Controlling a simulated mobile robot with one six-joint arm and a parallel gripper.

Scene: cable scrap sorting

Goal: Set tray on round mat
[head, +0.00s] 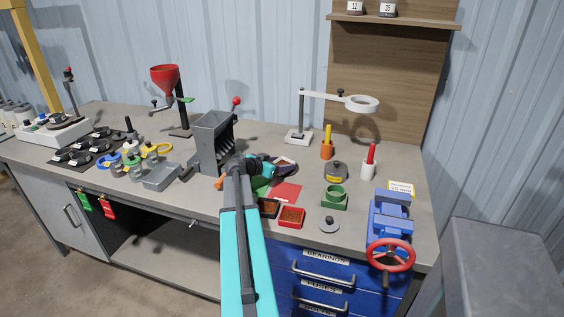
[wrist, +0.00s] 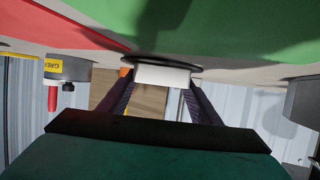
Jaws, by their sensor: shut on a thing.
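My gripper (head: 284,170) is over the middle of the bench, with its fingers pointing away from my body. In the wrist view my gripper (wrist: 162,82) is shut on a small white block-like part with a dark round rim (wrist: 165,61); this looks like the tray. The green round mat (head: 262,184) lies by the gripper, partly hidden by my arm. Its green surface (wrist: 235,25) fills the top of the wrist view, with a shadow on it. The held tray appears apart from the mat, but I cannot tell its exact height.
A red sheet (head: 286,193) lies right of my arm. A red-rimmed box (head: 291,217) and a dark box (head: 268,208) stand in front. A grey slotted hopper (head: 211,145) stands left. A grey labelled pot (head: 336,172), green block (head: 333,198) and blue vise (head: 389,215) stand right.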

